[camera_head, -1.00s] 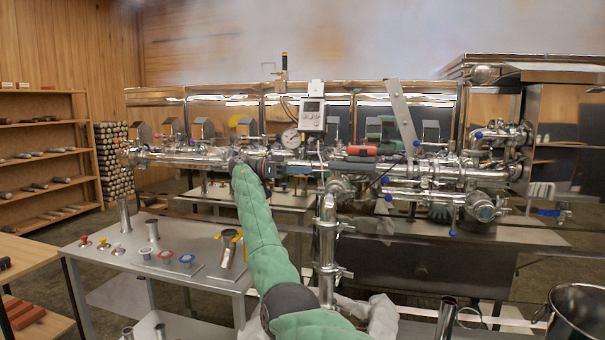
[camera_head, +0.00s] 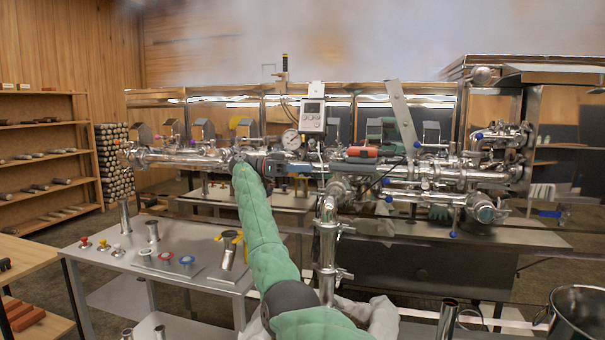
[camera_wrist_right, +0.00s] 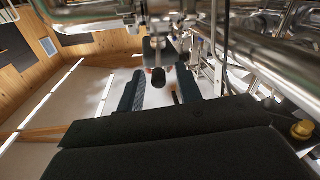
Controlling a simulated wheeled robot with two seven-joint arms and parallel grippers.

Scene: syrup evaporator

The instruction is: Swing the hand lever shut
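My right arm reaches up from the bottom of the head view to the steel pipe run (camera_head: 190,159). My right gripper (camera_head: 300,168) points right along the front of the pipes, below the display box. In the right wrist view my right gripper (camera_wrist_right: 159,88) has its two dark fingers apart. A dark rounded grip end (camera_wrist_right: 158,77) shows between or just beyond them; it may be the hand lever's end. I see no finger pressed on it. In the head view the gripper hides the pipe behind it, and I cannot clearly pick out the lever. My left gripper is out of view.
A red-orange grip (camera_head: 362,151) lies along the pipes right of the gripper. A display box (camera_head: 312,115) and a round gauge (camera_head: 291,139) stand close above. A vertical pipe (camera_head: 327,250) drops in front. A grey table (camera_head: 205,270) carries small fittings. A steel pot (camera_head: 578,315) is lower right.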

